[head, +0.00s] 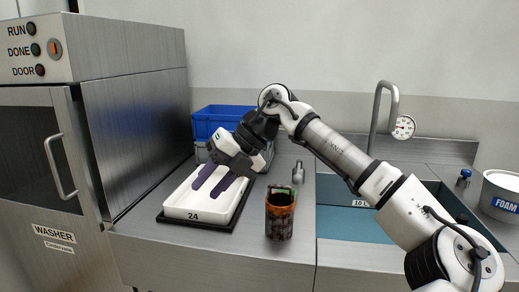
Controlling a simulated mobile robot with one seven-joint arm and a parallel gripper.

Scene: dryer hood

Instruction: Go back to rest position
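My gripper (206,191) hangs over the white tray labelled 24 (188,214), on the counter left of centre. Its two dark purple fingers point down and to the left, with a gap between them. I see nothing held between them. I cannot tell whether the fingertips touch the tray or hover above it. My arm reaches in from the lower right, bent at the elbow above the counter. The gripper and wrist hide part of the tray's far end.
A brown-orange jar (279,216) stands right of the tray, with a small metal bottle (298,172) behind it. A blue crate (219,119) is at the back. The washer (139,135) stands left.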

